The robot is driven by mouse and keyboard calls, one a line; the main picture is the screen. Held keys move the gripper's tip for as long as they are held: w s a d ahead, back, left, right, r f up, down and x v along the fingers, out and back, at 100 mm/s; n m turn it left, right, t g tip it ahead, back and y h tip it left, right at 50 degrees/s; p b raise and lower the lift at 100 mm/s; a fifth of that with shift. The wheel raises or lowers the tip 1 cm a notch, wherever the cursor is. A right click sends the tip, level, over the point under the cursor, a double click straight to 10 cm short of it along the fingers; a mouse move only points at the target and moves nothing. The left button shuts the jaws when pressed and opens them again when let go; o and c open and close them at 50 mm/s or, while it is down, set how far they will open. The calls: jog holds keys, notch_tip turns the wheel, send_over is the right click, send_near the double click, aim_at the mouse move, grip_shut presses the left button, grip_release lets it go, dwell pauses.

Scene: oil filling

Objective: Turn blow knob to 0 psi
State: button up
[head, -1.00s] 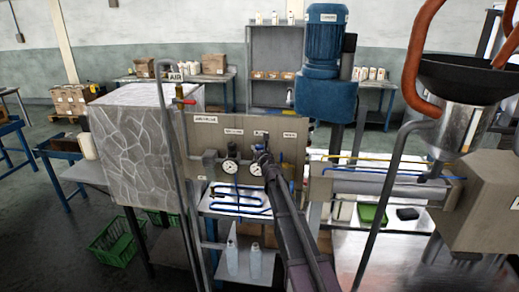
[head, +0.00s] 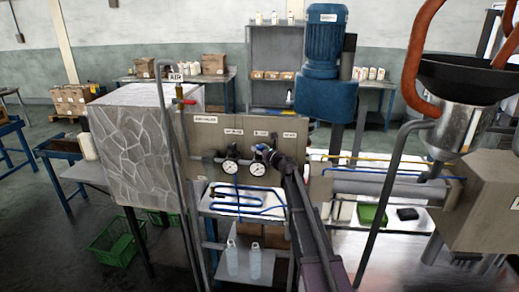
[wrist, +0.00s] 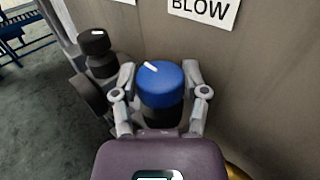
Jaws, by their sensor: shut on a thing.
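The blow knob (wrist: 160,84) is blue with a white mark on its top, toward the upper left in the wrist view. It sits on the grey panel below a white label reading BLOW (wrist: 203,10). My gripper (wrist: 160,97) is shut on the knob, one finger on each side. In the head view my gripper (head: 271,154) is at the panel, up and right of the right-hand gauge (head: 257,169). The needle readings of this gauge and the left-hand gauge (head: 229,167) are too small to tell.
A black knob (wrist: 97,52) with a white mark stands close left of my gripper in the wrist view. A red-handled air valve (head: 184,100) and an upright pipe are left of the panel (head: 207,136). A blue motor (head: 326,45) rises behind it.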

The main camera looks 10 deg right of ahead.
jog(key=shift+w, duration=0.1)
jog(key=o, duration=1.2)
jog(key=shift+c, duration=0.2)
jog(key=shift+a+m+t+h, duration=0.1)
jog(key=shift+m+t+h, duration=0.2)
jog(key=shift+m+h, duration=0.3)
